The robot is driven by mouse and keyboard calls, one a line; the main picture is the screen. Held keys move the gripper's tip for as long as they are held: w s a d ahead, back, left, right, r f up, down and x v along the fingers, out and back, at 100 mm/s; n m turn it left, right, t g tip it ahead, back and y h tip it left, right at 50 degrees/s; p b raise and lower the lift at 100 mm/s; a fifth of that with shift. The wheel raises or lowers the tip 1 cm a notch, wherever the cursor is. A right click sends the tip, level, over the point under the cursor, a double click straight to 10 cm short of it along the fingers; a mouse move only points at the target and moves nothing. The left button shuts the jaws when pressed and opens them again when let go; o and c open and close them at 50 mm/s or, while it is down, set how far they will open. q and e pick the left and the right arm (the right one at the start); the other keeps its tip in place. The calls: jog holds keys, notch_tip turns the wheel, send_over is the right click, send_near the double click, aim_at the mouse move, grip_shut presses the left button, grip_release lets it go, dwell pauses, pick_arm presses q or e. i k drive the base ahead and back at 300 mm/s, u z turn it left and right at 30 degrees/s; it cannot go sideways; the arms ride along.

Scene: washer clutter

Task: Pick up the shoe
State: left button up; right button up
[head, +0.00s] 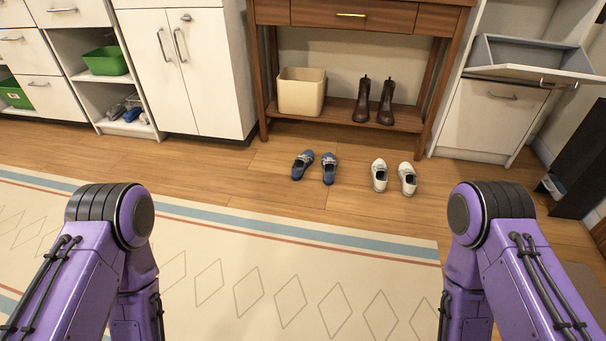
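A pair of blue shoes stands on the wood floor in front of the wooden console: a left blue shoe (302,165) and a right blue shoe (329,168). To their right stands a pair of white shoes, a left one (379,175) and a right one (407,179). Brown boots (361,100) stand on the console's low shelf. Which shoe the task means cannot be told. My two purple arms come in at the lower left and lower right, well short of the shoes. Neither gripper is in view.
The wooden console (421,105) holds a beige bin (301,92) on its low shelf. White cabinets (201,75) stand at left, and a white cabinet with a tilted-open bin (520,60) at right. A patterned rug (230,265) covers the near floor, which is clear.

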aim_at(305, 160)
jog(key=u, duration=1)
jog(key=i, duration=2)
jog(key=z, duration=1.4)
jog(key=i, duration=0.8)
jog(key=z, duration=0.05)
